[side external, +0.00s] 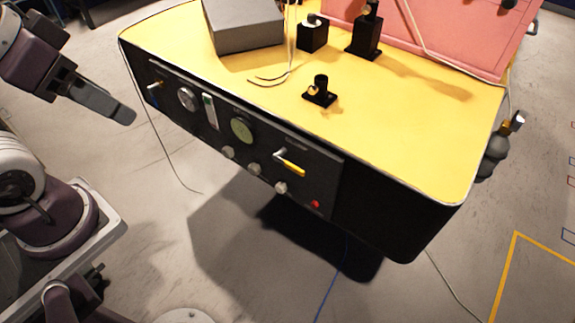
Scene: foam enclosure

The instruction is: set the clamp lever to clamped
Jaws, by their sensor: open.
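A lever with a yellow handle (290,163) and a silvery pivot sits on the right part of the dark front panel (322,172). Its handle slants down to the right. A smaller lever with a yellowish tip (155,85) is at the panel's far left end. I cannot read any labels, so I cannot tell for certain which one is the clamp lever or which position is clamped. My gripper (122,112) is at the left, in front of the panel's left end. It is open and apart from both levers; its fingers overlap in this view.
The panel also carries a round gauge (188,99), a green dial (241,130), several knobs and a red button (315,204). The yellow top (420,130) bears a grey box (243,27), black fixtures (320,92) and loose wires. The space before the panel looks clear.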

